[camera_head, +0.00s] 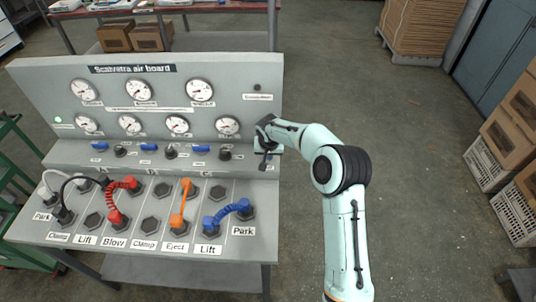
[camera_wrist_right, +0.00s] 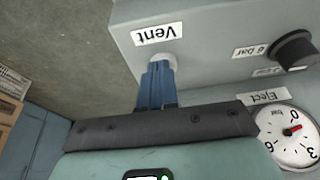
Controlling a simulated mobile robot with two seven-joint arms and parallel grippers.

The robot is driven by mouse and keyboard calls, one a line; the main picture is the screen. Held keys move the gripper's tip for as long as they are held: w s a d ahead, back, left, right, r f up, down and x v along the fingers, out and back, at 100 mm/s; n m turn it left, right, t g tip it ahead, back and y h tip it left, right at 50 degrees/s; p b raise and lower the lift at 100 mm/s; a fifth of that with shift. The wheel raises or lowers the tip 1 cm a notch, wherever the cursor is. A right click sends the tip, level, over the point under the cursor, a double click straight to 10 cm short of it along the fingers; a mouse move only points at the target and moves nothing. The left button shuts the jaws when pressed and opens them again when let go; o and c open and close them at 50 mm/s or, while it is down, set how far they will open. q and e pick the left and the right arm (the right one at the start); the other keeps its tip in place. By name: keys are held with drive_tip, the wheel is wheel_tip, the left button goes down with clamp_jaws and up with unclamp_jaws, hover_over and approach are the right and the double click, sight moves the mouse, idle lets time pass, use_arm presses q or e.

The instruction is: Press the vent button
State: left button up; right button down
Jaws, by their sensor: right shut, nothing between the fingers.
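The vent button (camera_wrist_right: 162,60) is a small pale round knob on the grey panel face in the right wrist view, beside the white "Vent" label (camera_wrist_right: 158,34), which appears upside down. My right gripper (camera_wrist_right: 157,68) is shut and empty. Its blue fingers overlap the button's edge in the picture; I cannot tell whether they touch it or stop just short. In the head view my right gripper (camera_head: 263,163) is at the right end of the board's ledge, and the button is hidden behind it. My left gripper is out of view.
The Scahretra air board (camera_head: 150,130) carries several gauges, blue levers, black knobs and coloured hoses. In the wrist view a black knob (camera_wrist_right: 293,48) and an Eject gauge (camera_wrist_right: 289,135) lie to the right. Open floor (camera_head: 420,170) is right of the board.

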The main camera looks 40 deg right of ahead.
drive_tip(key=v, duration=1.3)
drive_tip(key=shift+w+d+r, duration=0.2)
drive_tip(key=shift+w+r, duration=0.05)
drive_tip(key=shift+r, duration=0.25)
